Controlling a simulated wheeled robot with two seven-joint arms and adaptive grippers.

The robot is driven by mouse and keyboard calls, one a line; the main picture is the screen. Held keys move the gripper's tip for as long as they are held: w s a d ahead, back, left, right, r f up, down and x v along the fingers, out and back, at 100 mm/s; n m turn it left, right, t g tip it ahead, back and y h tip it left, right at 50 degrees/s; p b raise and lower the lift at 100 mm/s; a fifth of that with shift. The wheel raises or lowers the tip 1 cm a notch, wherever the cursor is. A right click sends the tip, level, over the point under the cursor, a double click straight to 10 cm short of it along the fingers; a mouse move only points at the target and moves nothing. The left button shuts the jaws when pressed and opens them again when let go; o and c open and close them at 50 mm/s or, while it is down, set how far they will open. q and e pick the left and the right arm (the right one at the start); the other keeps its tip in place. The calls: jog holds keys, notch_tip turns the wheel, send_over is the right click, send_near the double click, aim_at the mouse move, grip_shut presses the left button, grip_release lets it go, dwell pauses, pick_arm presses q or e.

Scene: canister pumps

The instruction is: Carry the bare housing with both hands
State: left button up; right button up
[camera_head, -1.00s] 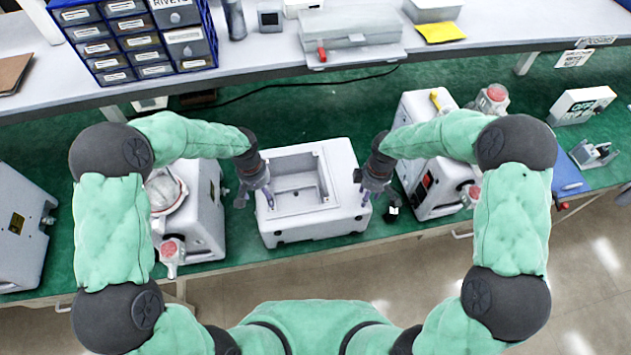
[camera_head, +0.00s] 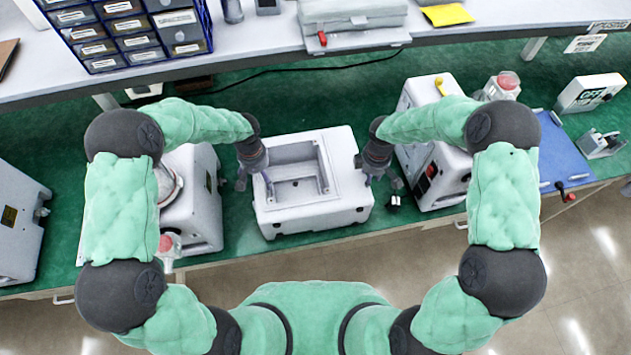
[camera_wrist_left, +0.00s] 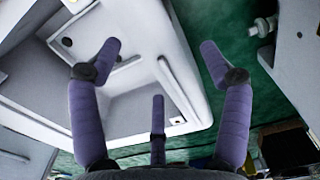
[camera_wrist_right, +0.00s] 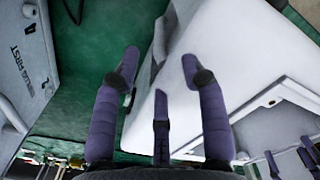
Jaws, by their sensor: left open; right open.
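The bare housing (camera_head: 290,222) is a white box with an open rectangular recess in its top, standing on the green bench mat. My left gripper (camera_head: 255,183) is open at the housing's left wall. In the left wrist view its fingers (camera_wrist_left: 158,60) spread to either side of that wall, one over the recess and one outside. My right gripper (camera_head: 374,175) is open at the right wall of the housing. In the right wrist view its fingers (camera_wrist_right: 160,65) sit either side of the white wall (camera_wrist_right: 168,100). I cannot tell whether any finger touches.
A white pump unit (camera_head: 205,195) stands close on the left and another (camera_head: 436,172) close on the right. A blue mat (camera_head: 565,160) is farther right. The shelf edge (camera_head: 250,68) runs behind.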

pick_arm(q)
jog(key=shift+f, duration=3.05)
pick_arm(e)
jog(key=shift+f, duration=3.1)
pick_arm(q)
jog(key=c, duration=1)
pick_arm(e)
grip_shut()
pick_arm(q)
grip_shut()
jog(key=shift+w+r, duration=0.15)
pick_arm(e)
jog(key=shift+w+r, duration=0.15)
